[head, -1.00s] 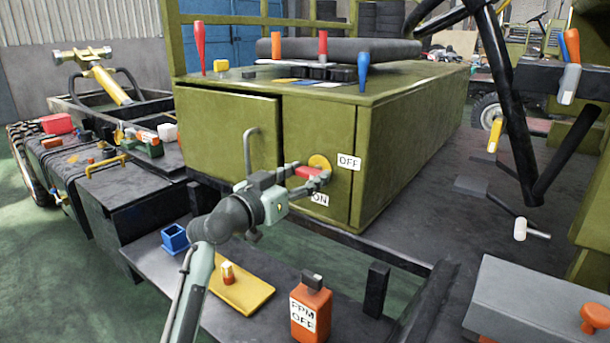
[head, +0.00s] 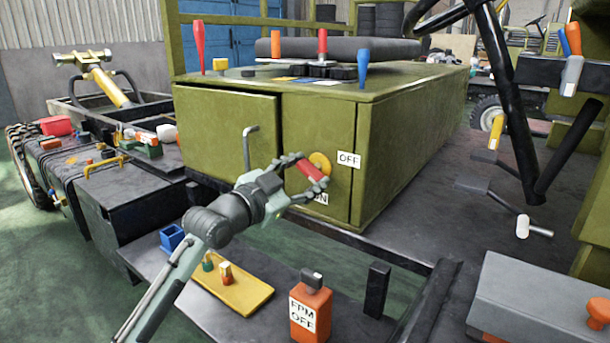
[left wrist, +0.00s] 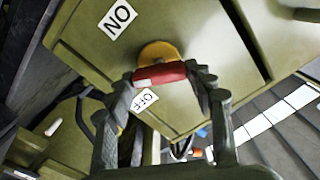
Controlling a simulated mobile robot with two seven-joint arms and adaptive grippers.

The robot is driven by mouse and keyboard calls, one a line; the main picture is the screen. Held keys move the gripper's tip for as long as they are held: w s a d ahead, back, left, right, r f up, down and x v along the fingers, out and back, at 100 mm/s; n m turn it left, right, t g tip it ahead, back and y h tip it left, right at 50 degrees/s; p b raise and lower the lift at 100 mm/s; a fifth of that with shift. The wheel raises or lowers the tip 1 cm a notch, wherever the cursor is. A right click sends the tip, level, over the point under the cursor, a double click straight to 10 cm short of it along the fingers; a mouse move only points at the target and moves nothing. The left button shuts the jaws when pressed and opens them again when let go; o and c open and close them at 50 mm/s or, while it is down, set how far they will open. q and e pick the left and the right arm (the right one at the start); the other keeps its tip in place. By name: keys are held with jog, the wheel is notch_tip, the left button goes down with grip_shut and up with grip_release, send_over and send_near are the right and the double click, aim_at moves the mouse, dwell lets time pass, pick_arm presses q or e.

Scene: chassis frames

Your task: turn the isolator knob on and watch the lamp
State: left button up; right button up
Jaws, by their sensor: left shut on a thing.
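The isolator knob is a red bar (head: 312,172) on a yellow disc (head: 320,161), on the front of the green box (head: 380,130). In the head view the bar slants down to the right. An OFF label (head: 349,159) is right of the disc. An ON label (head: 321,199) below it is partly hidden by my gripper. My left gripper (head: 310,171) is shut on the bar, one finger at each end. The left wrist view shows the red bar (left wrist: 160,74) between the fingers. I cannot make out which thing is the lamp.
A bent grey handle (head: 246,145) stands out just left of the knob. Below are a yellow tray (head: 245,297), a blue open box (head: 172,237) and an orange bottle (head: 311,315). Red and blue levers rise from the box top.

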pick_arm(q)
jog(key=shift+m, duration=1)
jog(key=m+p, duration=0.1)
jog(key=m, duration=0.1)
jog(key=shift+m, duration=0.4)
jog(key=m+p, duration=0.3)
jog(key=m, duration=0.2)
jog(key=shift+f+m, duration=0.1)
jog(key=shift+m, duration=0.2)
jog(key=shift+d+m, duration=0.1)
jog(key=shift+m, duration=0.7)
pick_arm(e)
jog(key=s+f+g, duration=0.1)
jog(key=s+f, duration=0.3)
jog(key=f, duration=0.7)
jog(key=shift+d+f, duration=0.15)
jog(key=shift+d, duration=0.15)
pick_arm(q)
jog(key=shift+f, duration=0.1)
jog(key=o, duration=1.2)
jog(key=shift+c, duration=0.2)
